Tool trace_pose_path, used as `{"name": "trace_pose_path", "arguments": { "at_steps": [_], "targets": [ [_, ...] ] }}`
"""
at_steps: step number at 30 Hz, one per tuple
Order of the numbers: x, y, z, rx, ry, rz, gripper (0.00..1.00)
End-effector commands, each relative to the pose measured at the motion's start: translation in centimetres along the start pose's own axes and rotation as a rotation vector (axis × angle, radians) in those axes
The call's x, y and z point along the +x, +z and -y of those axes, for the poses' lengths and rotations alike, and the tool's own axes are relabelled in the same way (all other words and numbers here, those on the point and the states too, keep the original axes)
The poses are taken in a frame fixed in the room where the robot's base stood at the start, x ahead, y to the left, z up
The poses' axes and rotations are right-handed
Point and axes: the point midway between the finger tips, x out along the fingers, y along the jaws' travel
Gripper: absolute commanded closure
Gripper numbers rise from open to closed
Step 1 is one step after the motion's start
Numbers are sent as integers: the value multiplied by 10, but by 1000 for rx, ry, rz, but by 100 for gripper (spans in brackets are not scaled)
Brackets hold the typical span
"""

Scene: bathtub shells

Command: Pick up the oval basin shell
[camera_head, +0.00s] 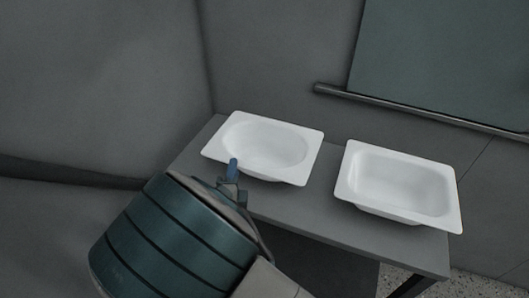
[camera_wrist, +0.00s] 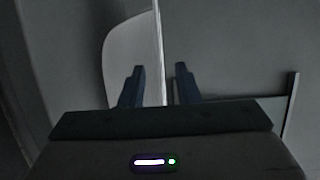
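The oval basin shell (camera_head: 264,144) is white, with a flat rectangular rim around an oval bowl. It sits at the left of the grey table. My gripper (camera_head: 233,170) is at its near left rim in the head view, with a blue finger showing in front of the rim. In the wrist view my gripper (camera_wrist: 160,84) has its two dark blue fingers apart. The white shell (camera_wrist: 130,52) shows there edge-on, its thin rim running between the fingers. A gap shows on each side of the rim. The far finger is mostly hidden in the head view.
A second white shell (camera_head: 398,181) with a rectangular bowl sits to the right on the table (camera_head: 300,215), with a narrow gap between the two. Grey walls stand behind and left. A rail (camera_head: 420,110) runs along the back wall under a greenish panel (camera_head: 450,55).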

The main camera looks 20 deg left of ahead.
Motion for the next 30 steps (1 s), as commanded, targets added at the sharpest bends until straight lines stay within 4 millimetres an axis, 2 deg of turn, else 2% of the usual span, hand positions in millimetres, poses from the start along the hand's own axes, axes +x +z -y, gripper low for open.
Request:
{"name": "trace_pose_path", "arguments": {
  "at_steps": [4, 11, 12, 15, 30],
  "targets": [
    [16, 0, 0, 1, 0, 0, 71],
    [19, 0, 0, 1, 0, 1, 71],
    [19, 0, 0, 1, 0, 1, 74],
    [19, 0, 0, 1, 0, 1, 100],
    [18, 0, 0, 1, 1, 1, 100]
  ]
}}
